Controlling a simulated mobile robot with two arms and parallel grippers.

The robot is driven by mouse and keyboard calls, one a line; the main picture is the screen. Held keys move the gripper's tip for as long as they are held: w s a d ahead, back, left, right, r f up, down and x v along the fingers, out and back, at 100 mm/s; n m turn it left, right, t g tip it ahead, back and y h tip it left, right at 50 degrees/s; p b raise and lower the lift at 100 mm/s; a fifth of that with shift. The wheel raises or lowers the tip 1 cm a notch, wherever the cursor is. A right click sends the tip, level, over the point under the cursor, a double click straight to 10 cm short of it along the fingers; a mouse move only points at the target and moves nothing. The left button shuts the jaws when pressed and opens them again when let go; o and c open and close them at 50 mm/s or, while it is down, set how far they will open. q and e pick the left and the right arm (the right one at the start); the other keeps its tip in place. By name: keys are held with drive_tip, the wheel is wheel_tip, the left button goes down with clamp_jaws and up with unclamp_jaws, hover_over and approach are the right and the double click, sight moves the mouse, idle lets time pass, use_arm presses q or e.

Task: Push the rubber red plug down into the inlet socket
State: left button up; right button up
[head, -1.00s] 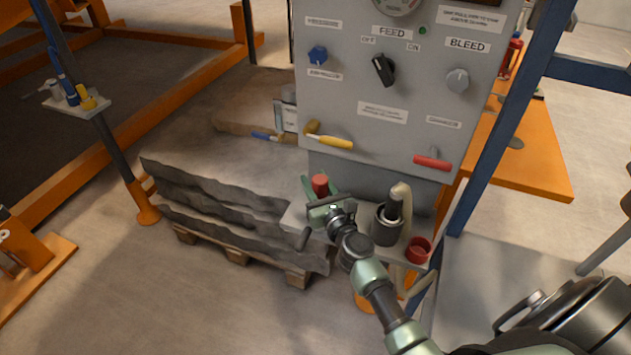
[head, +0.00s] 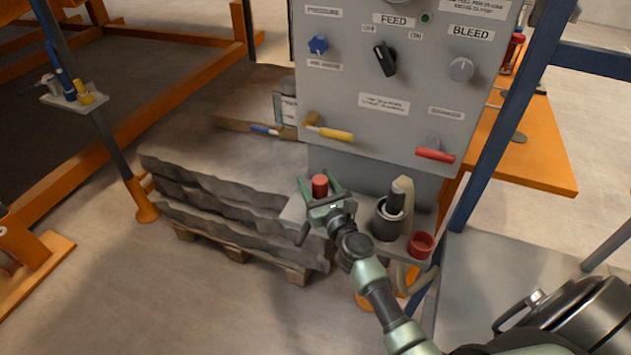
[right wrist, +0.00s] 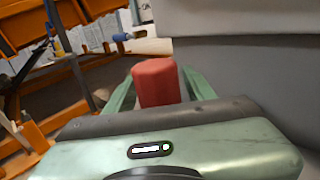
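The red plug (head: 319,186) stands upright at the left end of the small grey shelf under the control panel. It also shows in the right wrist view (right wrist: 155,82). My right gripper (head: 318,183) is open, with one finger on each side of the plug. In the head view a gap shows between the plug and the fingers. The plug's lower end is hidden by the gripper, so I cannot tell how it sits or see an inlet socket under it. My left gripper is not in view.
A dark cylindrical holder (head: 387,222) with a beige-and-black hose end stands on the shelf right of my gripper. A red cup-like part (head: 420,244) is at the shelf's right end. The grey panel (head: 372,128) rises behind. Stacked grey slabs (head: 225,214) lie on a pallet left.

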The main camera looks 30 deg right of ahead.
sight(323, 195)
drive_tip(key=shift+s, duration=0.1)
drive_tip(key=shift+s, duration=0.25)
drive_tip(key=s, duration=0.7)
drive_tip(key=shift+a, duration=0.4)
drive_tip(key=shift+s, duration=0.1)
